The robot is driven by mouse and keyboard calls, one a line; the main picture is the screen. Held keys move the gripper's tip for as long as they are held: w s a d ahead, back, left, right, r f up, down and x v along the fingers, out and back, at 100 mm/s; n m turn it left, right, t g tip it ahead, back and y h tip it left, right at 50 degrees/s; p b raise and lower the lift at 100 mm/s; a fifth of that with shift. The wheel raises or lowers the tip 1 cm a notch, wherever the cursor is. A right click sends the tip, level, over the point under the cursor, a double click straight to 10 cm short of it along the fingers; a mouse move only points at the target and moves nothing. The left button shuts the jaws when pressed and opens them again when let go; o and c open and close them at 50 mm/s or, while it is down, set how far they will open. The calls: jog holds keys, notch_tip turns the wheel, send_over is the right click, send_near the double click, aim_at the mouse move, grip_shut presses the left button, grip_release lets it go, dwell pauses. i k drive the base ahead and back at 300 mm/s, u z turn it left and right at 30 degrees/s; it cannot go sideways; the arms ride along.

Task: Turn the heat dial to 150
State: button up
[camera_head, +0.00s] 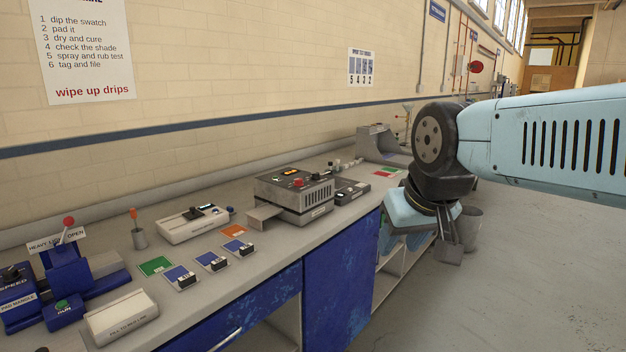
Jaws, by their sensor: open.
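A grey box-shaped machine (291,205) with side vents, probably the dryer, stands on the bench in the middle of the view. Its dark top carries a red button (298,183), a small amber display (291,171), a black knob-like part (313,169) and a small control with a green mark. I cannot tell which of these is the heat dial, and no number can be read. My gripper (449,255) hangs pointing down to the right of the machine, past the bench front, well apart from it. It is open, with nothing seen between its fingers.
A dark box (350,191) sits right of the machine. Left of it are a pale instrument (193,223), colour cards with small dark blocks and a blue lever machine (75,264). Floor on the right is clear.

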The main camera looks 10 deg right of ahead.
aim_at(299, 182)
jog(key=u, duration=0.2)
jog(key=i, duration=0.9)
jog(key=z, duration=0.1)
